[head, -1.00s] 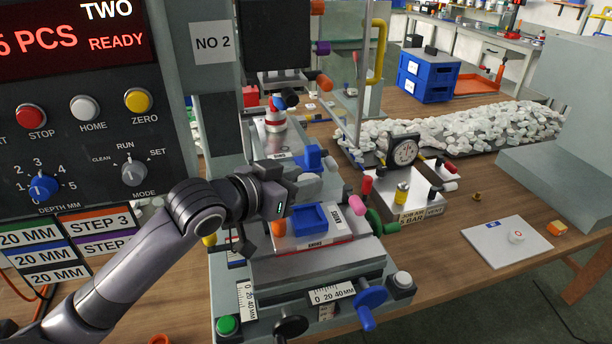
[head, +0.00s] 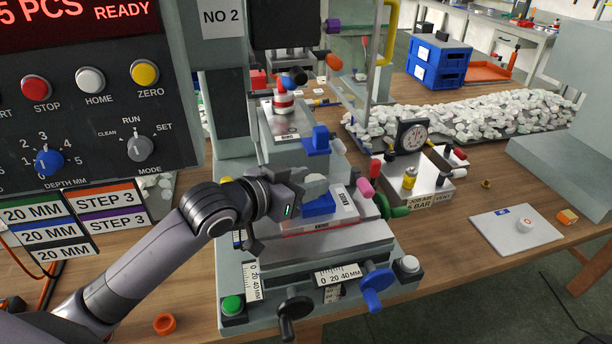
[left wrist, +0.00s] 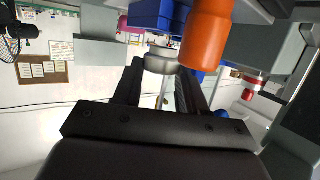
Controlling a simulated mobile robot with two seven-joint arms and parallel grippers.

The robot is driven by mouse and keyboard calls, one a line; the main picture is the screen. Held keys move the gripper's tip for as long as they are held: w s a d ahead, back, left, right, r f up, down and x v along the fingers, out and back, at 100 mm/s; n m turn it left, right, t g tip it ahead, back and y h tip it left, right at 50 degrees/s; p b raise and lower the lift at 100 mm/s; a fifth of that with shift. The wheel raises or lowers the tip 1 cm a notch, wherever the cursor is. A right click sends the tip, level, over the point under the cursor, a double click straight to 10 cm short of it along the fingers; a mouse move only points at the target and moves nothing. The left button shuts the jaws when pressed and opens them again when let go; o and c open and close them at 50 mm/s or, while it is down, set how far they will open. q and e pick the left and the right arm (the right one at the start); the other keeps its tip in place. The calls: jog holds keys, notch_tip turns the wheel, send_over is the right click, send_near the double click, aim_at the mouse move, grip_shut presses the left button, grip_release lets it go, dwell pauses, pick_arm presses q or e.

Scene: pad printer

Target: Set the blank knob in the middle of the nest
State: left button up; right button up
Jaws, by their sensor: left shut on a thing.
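The nest (head: 320,207) is a blue block on the white, red-edged plate of the pad printer's slide. My left gripper (head: 314,187) is over the nest's back left part and hides some of it in the head view. In the left wrist view, the left gripper's two dark fingers (left wrist: 160,88) are shut on a pale, round knob (left wrist: 161,61). My right gripper is not in view.
An orange cylinder (left wrist: 207,35) is close to the fingers in the left wrist view. A blue upright part (head: 319,140) stands behind the nest. A gauge box (head: 430,180) stands right of it. A white plate (head: 490,230) holds a round white piece (head: 525,225).

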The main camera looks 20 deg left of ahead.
pick_arm(q)
jog(key=shift+f, duration=0.5)
jog(key=shift+f, duration=0.45)
jog(key=shift+f, duration=0.1)
dwell(0.6)
jog(key=o, duration=1.1)
notch_tip(320, 180, up, 4)
jog(key=p, duration=0.3)
jog(key=shift+f, duration=0.15)
jog(key=shift+r, duration=1.25)
